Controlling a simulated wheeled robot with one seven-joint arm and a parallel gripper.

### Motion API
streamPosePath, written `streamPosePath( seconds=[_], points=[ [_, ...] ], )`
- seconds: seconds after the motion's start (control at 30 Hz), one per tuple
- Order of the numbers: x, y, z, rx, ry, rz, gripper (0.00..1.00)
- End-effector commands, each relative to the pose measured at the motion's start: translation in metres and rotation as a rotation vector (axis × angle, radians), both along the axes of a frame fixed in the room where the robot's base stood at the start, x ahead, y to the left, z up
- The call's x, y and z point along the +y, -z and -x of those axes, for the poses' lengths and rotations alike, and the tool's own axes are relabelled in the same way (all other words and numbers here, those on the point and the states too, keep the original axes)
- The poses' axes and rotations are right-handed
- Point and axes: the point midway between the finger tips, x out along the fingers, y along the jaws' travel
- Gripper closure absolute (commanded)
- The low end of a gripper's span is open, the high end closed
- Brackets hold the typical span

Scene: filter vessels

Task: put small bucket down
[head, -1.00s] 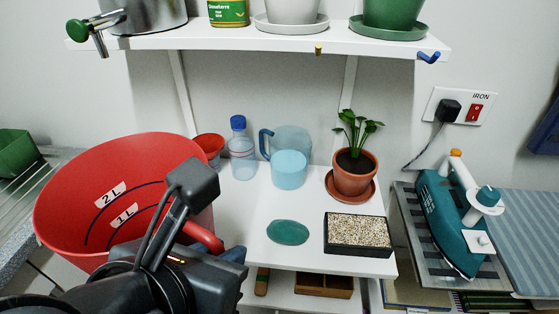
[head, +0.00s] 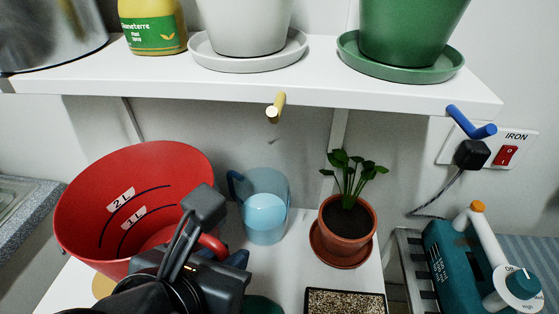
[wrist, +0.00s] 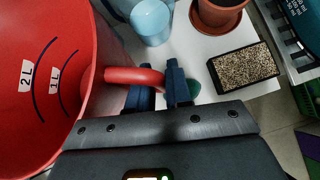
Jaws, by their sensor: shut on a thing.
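The small bucket is a red bucket (head: 150,190) with 2L and 1L marks inside, at the left in the head view. It also fills the left of the wrist view (wrist: 50,90). My gripper (wrist: 158,85) is shut on its red handle, which passes between the two dark fingers. The bucket is upright and appears empty. In the head view my wrist hides its lower right side, so I cannot tell whether its base touches the white table (head: 302,262).
A blue jug (head: 262,208) stands just right of the bucket. Right of it are a potted plant (head: 347,220) and a black tray of pebbles (head: 345,303). A white shelf (head: 220,88) with pots runs above, with a yellow peg (head: 276,106) and a blue hook (head: 470,124).

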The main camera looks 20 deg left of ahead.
Motion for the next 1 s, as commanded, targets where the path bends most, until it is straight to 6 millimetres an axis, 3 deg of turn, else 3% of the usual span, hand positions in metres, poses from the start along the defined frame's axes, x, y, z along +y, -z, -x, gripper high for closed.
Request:
streamPosePath(
  seconds=[0.5,0.83,0.87,1.0],
  points=[
    [0.000,0.052,0.000,-0.001,0.000,0.000,1.00],
    [0.000,0.054,0.000,-0.001,0.001,-0.001,1.00],
    [0.000,0.054,0.000,0.000,0.001,-0.001,0.78],
    [0.000,0.054,0.000,0.000,0.001,-0.001,0.65]
  ],
)
